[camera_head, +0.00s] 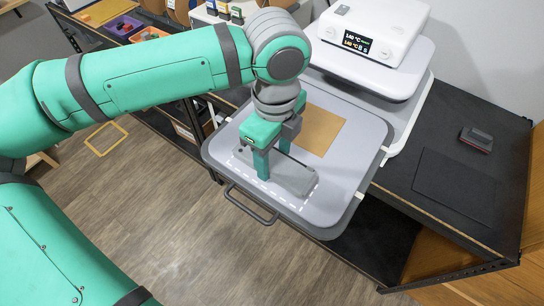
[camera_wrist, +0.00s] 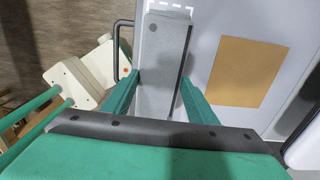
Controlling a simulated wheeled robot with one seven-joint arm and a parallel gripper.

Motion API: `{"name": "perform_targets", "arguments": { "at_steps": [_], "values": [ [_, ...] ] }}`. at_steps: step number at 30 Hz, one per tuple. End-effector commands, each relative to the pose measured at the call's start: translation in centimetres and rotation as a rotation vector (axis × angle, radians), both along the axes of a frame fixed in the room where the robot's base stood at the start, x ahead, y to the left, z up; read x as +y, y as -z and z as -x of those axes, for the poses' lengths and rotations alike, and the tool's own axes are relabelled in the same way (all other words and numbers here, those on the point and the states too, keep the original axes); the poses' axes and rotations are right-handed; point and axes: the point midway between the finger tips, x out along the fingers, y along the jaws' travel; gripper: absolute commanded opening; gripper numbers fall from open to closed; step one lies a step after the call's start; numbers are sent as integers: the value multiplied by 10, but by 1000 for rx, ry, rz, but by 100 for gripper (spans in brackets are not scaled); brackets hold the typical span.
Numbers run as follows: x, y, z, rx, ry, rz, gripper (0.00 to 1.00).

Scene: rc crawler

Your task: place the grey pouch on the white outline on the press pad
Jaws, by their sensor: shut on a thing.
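The grey pouch (camera_head: 294,178) is flat and long and lies at or just above the press pad (camera_head: 352,125); I cannot tell if it touches. My gripper (camera_head: 274,165) is shut on the middle of the pouch from above, one finger on each long side. The white outline (camera_head: 300,208) is dashed and shows along the pouch's near side and right end. In the wrist view, the pouch (camera_wrist: 165,65) lines up with the outline, whose far end (camera_wrist: 168,6) shows just beyond it. The rest of the outline is hidden by the pouch and fingers.
A tan sheet (camera_head: 322,130) lies on the pad behind the pouch. The white press head (camera_head: 372,35) with a lit display stands at the back. A pad handle (camera_head: 250,206) juts out in front. A black bench (camera_head: 430,130) to the right holds a small dark block (camera_head: 476,139).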

Motion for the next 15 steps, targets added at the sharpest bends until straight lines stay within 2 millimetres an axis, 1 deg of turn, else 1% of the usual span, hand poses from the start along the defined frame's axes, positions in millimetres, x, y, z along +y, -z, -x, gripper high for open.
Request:
{"name": "perform_targets", "arguments": {
  "at_steps": [5,10,12,15],
  "values": [
    [7,12,-2,1,0,2,30],
    [8,36,-2,1,-2,2,30],
    [9,41,-2,1,-3,2,30],
    [11,43,-3,0,-8,0,30]
  ]
}}
